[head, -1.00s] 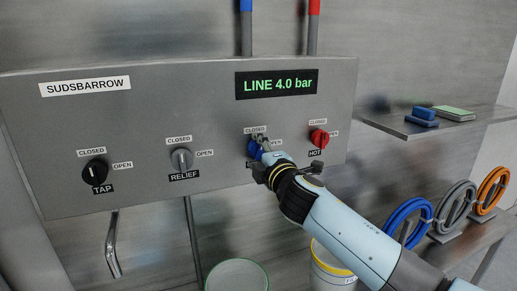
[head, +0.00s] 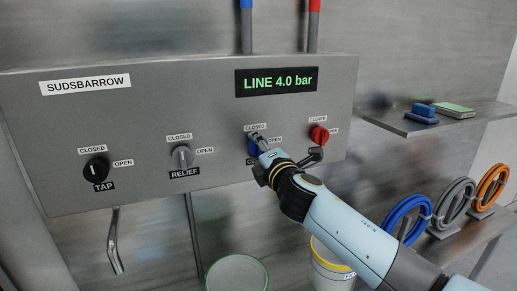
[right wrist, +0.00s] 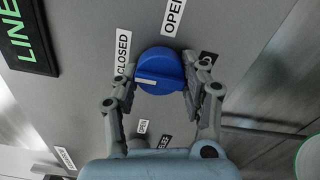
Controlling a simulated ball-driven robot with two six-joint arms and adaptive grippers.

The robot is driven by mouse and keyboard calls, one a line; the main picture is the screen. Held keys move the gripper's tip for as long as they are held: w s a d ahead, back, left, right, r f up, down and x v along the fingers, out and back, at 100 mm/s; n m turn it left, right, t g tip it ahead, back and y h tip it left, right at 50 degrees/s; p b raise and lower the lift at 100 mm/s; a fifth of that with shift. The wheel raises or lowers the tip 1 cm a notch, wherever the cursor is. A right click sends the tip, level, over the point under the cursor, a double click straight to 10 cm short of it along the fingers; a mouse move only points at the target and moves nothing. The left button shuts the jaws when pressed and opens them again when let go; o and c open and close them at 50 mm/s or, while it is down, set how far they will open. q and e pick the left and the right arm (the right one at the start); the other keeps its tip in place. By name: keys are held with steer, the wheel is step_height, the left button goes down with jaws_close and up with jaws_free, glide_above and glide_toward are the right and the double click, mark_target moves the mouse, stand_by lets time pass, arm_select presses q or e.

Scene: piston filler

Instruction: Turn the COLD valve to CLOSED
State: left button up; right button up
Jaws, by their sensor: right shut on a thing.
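The COLD valve is a blue round knob (head: 253,147) on the grey panel, mostly hidden by my right gripper (head: 259,143) in the head view. In the right wrist view the blue knob (right wrist: 160,65) sits between the two fingers of my right gripper (right wrist: 160,90), which is shut on it. The knob's white line lies at its left side there, toward the CLOSED label (right wrist: 122,54). The OPEN label (right wrist: 173,16) is above the knob in that view. My left gripper is not in view.
The red HOT knob (head: 319,135) is close right of my gripper. The grey RELIEF knob (head: 182,157) and black TAP knob (head: 96,169) are to the left. The display (head: 277,82) reads LINE 4.0 bar. A shelf (head: 400,124) juts out at right.

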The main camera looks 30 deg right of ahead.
steer(key=shift+f, duration=0.15)
steer(key=o, duration=1.2)
steer(key=shift+s, duration=0.1)
steer(key=v, duration=1.2)
steer(key=shift+f, duration=0.1)
